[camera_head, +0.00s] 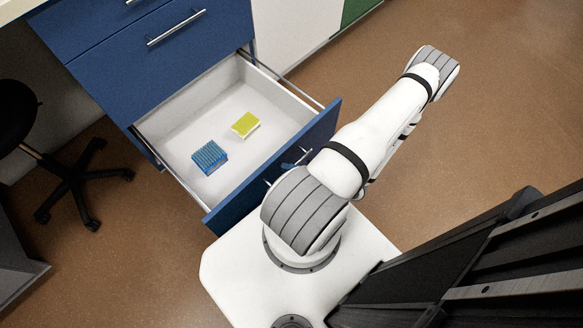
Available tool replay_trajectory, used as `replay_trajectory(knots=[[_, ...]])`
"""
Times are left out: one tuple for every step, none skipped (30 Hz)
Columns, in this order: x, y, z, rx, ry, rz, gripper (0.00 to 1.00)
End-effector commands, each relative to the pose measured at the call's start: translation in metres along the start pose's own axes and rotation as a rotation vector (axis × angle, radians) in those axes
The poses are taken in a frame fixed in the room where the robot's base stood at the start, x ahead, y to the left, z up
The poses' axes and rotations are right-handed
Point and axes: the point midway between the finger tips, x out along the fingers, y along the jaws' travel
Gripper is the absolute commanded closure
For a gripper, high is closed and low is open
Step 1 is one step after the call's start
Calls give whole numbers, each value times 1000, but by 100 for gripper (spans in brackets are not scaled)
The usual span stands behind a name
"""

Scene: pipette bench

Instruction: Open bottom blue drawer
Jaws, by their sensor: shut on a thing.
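The bottom blue drawer (232,200) is pulled well out of the cabinet, and its white inside shows. A blue tip box (209,157) and a yellow tip box (245,124) lie in it. The drawer's handle is on the outer face of its blue front, mostly hidden behind my arm. Only a small part of my gripper (296,163) shows at this handle, beside my arm's white link. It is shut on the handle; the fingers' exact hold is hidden.
Two blue drawers above are shut, one with a silver handle (176,27). A black wheeled chair (72,178) stands at left. A white cabinet front (290,30) is to the right of the drawers. Brown floor (480,130) at right is clear.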

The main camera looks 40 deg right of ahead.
Motion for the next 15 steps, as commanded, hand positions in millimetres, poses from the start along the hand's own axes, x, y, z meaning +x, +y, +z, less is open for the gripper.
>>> replay_trajectory(knots=[[-2, 0, 4, -7, -8, -1, 100], [-2, 0, 4, -7, -8, -1, 88], [-2, 0, 4, -7, -7, -1, 84], [-1, 0, 4, -6, -7, -1, 82], [-1, 0, 3, -6, -6, -1, 80], [-1, 0, 3, -5, -5, -1, 76], [-1, 0, 3, -5, -4, -1, 74], [-1, 0, 2, -4, -4, -1, 71], [-1, 0, 2, -4, -3, -1, 68], [-1, 0, 2, -4, -3, -1, 68], [0, 0, 2, -3, -2, -1, 68], [0, 0, 1, -3, -2, -1, 68], [0, 0, 1, -3, -2, -1, 68], [0, 0, 1, -3, -1, -1, 68], [0, 0, 1, -2, -1, -1, 68]])
